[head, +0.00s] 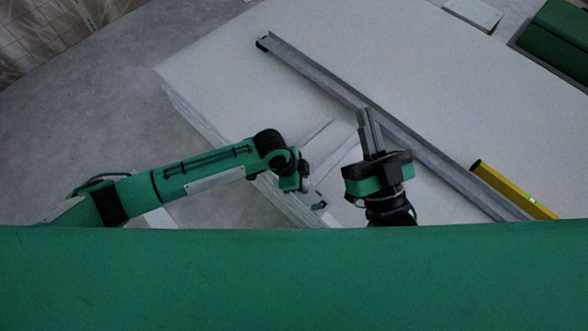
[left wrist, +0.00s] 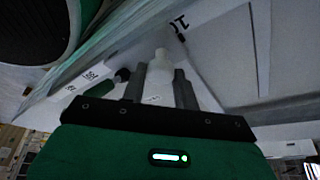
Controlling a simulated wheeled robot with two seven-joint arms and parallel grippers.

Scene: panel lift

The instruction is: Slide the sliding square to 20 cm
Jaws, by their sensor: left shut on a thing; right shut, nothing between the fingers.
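The sliding square seems to be the pale piece (left wrist: 160,68) between my left fingers in the left wrist view. My left gripper (left wrist: 158,88) is shut on this piece at the panel stack's edge. In the head view its fingers are mostly hidden by the wrist, beside a pale strip (head: 337,160) on the panel. My right gripper (head: 366,112) is shut and empty over the panel, close to the long metal rail.
The large white panel (head: 440,75) lies on a stack. A long grey metal rail (head: 320,80) crosses it diagonally. A yellow level (head: 515,190) lies at the right. A green box (head: 560,40) is at the far right. Bare concrete floor (head: 100,110) shows at the left.

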